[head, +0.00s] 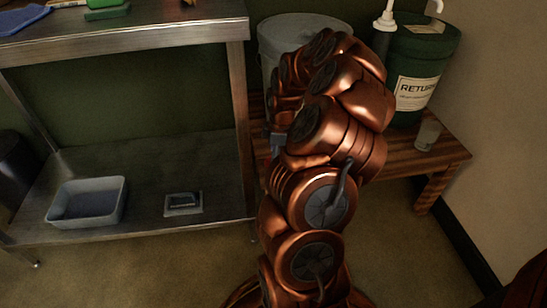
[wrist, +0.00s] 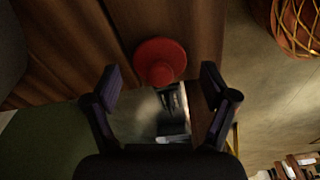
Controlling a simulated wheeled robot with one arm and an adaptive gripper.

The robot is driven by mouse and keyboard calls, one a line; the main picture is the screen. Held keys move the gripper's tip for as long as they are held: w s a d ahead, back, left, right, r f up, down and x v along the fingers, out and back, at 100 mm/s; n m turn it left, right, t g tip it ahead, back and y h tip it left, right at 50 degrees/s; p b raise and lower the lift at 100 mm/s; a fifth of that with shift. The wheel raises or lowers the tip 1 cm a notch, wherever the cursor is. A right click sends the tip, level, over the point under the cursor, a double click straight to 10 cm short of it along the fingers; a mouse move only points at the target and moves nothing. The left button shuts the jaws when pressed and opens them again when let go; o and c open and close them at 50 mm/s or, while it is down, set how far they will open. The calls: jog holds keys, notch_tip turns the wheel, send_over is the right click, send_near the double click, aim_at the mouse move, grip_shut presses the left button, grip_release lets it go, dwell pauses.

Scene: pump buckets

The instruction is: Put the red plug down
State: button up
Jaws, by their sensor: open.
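In the wrist view a round red plug (wrist: 160,62) rests on dark wooden slats, apparently the bench, with its raised middle facing the camera. My gripper (wrist: 161,86) is open, its two dark fingers wide apart. The plug lies just beyond the fingertips, centred between them, and no finger visibly touches it.
The wooden bench (head: 445,158) holds a grey bucket (head: 283,32), a green pump bucket (head: 415,58) marked RETURN and a small clear cup (head: 428,135). A metal table (head: 130,45) stands left, with a grey tub (head: 118,205) and small device (head: 183,203) on its lower shelf.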

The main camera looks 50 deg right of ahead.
notch_tip(320, 180, up, 11)
jog(key=p, duration=0.3)
jog(key=shift+s+d+p, duration=0.35)
jog(key=shift+s+d, duration=0.1)
